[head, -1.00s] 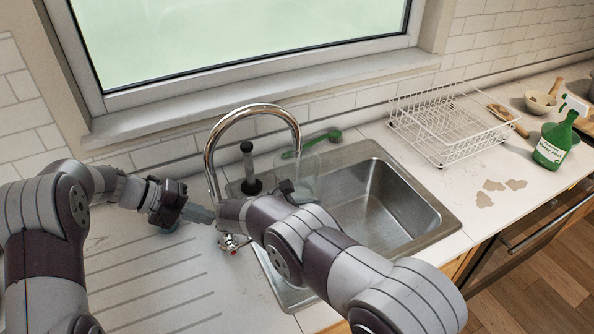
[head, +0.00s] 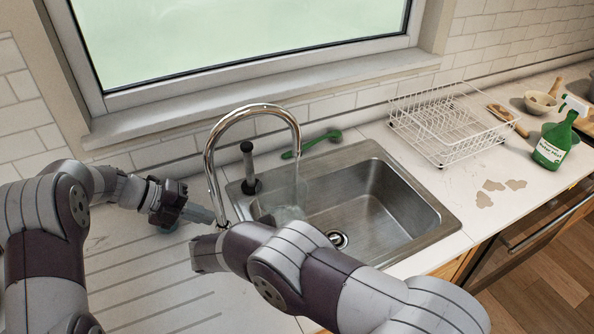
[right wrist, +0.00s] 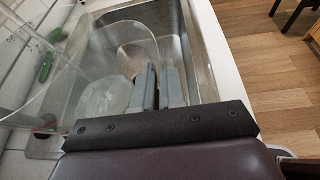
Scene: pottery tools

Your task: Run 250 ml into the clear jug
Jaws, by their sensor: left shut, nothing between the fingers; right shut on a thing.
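The clear jug (head: 288,214) is in the left part of the sink under the tap's spout, partly hidden by my right arm. A stream of water (head: 297,180) falls from the spout towards it. In the right wrist view the jug (right wrist: 105,98) is see-through; I cannot read its water level. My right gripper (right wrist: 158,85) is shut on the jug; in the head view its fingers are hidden. My left gripper (head: 208,217) is shut and empty, beside the base of the chrome tap (head: 208,155).
The steel sink (head: 400,243) has free room at right, with its drain (head: 338,239) visible. A dark upright fitting (head: 249,165) and a green brush (head: 312,144) are behind it. A white dish rack (head: 440,125) and a green spray bottle (head: 552,148) stand to the right.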

